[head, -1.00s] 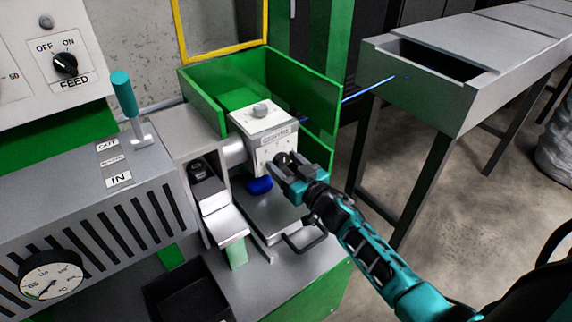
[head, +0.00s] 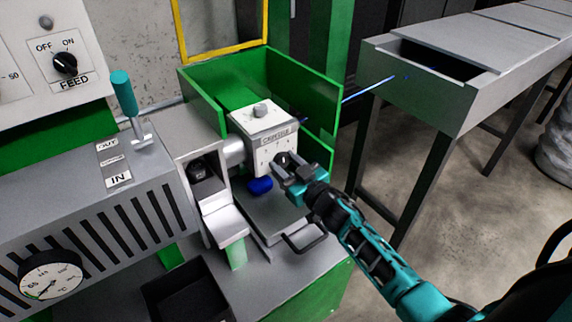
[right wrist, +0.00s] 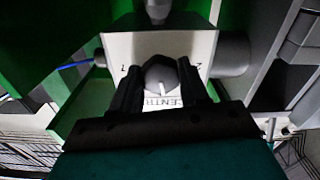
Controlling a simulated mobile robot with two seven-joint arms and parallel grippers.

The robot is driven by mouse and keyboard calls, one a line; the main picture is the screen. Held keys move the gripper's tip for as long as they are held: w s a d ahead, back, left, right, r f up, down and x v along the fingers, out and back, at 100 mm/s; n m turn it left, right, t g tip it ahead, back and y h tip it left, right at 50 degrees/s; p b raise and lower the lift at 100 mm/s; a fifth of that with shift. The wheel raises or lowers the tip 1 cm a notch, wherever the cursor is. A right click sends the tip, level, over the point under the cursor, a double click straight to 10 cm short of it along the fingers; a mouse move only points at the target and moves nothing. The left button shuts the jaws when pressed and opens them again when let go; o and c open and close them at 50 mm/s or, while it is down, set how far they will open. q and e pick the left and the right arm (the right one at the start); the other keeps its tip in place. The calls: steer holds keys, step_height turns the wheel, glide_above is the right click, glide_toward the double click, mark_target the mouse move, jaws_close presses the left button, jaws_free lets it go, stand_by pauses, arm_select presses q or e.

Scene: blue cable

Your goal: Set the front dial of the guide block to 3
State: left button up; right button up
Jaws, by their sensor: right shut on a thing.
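The guide block (head: 262,122) is a pale box labelled CENTRE, with a grey knob on top. Its front dial (right wrist: 160,72) is a dark round knob with a white pointer mark. In the right wrist view the mark points down toward the lettering, and blurred digits lie on both sides of the dial. My right gripper (right wrist: 160,88) is shut on the dial, one finger on each side. In the head view my right gripper (head: 286,166) covers much of the dial and some of the block's front face. My left gripper is not in view.
A blue piece (head: 261,185) lies below the block, above a grey ledge with a handle. A green guard (head: 319,95) stands behind. A blue cable (head: 368,89) runs to the grey trough (head: 420,88) at right. A teal lever (head: 123,92) stands at left.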

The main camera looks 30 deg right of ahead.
steer(key=n+b, duration=0.1)
steer(key=n, duration=0.6)
steer(key=shift+d, duration=0.1)
stand_by(0.5)
steer(key=o, duration=1)
steer(key=shift+o, duration=0.2)
steer(key=shift+s, duration=0.1)
steer(key=s+d, duration=0.1)
steer(key=s, duration=1.1)
steer(key=shift+s+d, duration=0.3)
steer(key=shift+d, duration=0.05)
